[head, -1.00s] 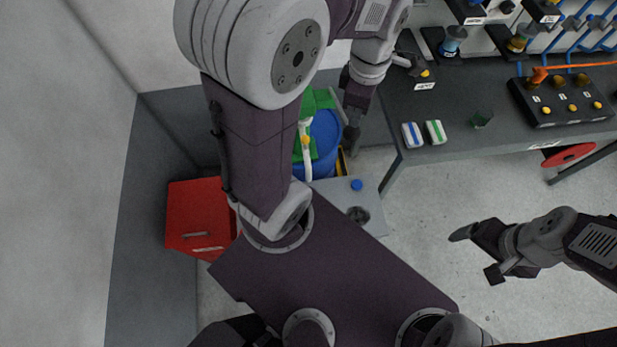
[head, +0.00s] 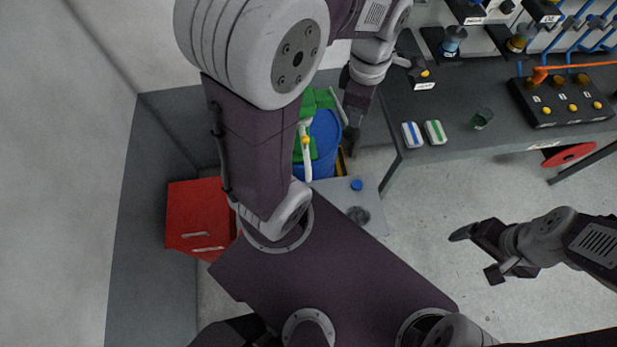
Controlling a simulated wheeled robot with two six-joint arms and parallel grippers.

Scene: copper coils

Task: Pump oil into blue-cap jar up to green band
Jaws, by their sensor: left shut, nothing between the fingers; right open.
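A blue drum (head: 323,135) with a green pump part (head: 318,102) and a pale spout (head: 307,160) stands on the floor behind my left arm, which hides part of it. My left gripper (head: 352,140) points down just right of the drum, shut and empty. A small blue cap (head: 357,185) shows on a light grey surface (head: 372,195) in front of the drum. A round, dark-centred thing (head: 358,216) is on the same surface; I cannot tell if it is a jar. No green band is clear there. My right gripper (head: 472,252) is open and empty over the floor at right.
A grey bench (head: 450,100) at the upper right holds a blue-striped block (head: 412,135), a green-striped block (head: 435,132), a small green glass (head: 482,119) and a black switch box (head: 560,100). A red cabinet (head: 195,210) stands at left. Floor right of centre is clear.

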